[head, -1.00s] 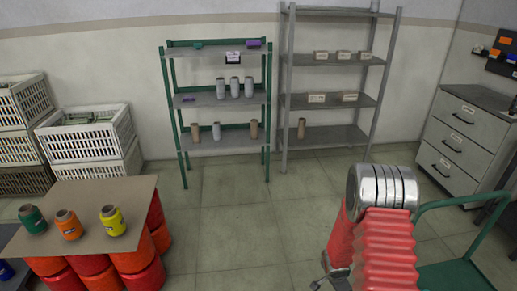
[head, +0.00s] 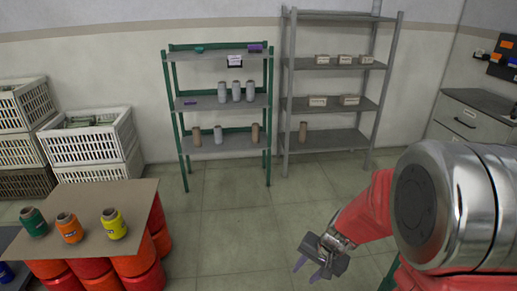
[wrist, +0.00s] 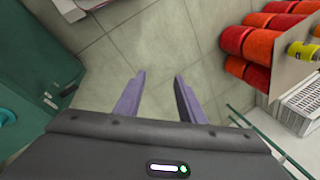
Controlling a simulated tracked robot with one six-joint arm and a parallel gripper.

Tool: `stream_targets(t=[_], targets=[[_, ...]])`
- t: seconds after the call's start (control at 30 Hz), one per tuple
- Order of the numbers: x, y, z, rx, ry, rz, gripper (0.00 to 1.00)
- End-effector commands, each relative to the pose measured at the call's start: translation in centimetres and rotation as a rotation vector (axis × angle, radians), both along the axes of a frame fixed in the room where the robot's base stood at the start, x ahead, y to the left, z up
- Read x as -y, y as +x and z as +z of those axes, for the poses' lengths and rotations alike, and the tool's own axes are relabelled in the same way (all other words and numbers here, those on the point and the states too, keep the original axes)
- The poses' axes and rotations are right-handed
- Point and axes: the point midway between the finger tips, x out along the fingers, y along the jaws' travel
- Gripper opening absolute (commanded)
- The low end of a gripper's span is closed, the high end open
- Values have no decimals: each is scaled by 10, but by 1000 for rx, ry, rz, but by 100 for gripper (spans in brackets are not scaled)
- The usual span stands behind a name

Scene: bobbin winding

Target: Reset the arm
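My gripper (head: 309,266) hangs at the lower right of the head view, over bare floor, at the end of my red arm. In the wrist view my gripper (wrist: 160,80) shows its two purple fingers apart, with only floor tiles between them. It holds nothing and touches nothing.
Green (head: 35,221), orange (head: 69,228) and yellow (head: 113,223) bobbins stand on a brown board (head: 140,198) over red-orange rolls at the left. A green shelf (head: 217,103) and a grey shelf (head: 335,75) stand at the back wall. The middle floor is clear.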

Motion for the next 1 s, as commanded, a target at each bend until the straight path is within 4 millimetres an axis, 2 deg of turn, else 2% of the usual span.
stream_targets(t=[0.1, 0.4, 0.7, 1.0], targets=[[-4, -17, 26, 1, -14, 68, 36], [-5, -64, 78, -1, -79, 216, 36], [4, -107, 123, 19, -172, 328, 36], [15, -143, 162, 75, -277, 403, 36]])
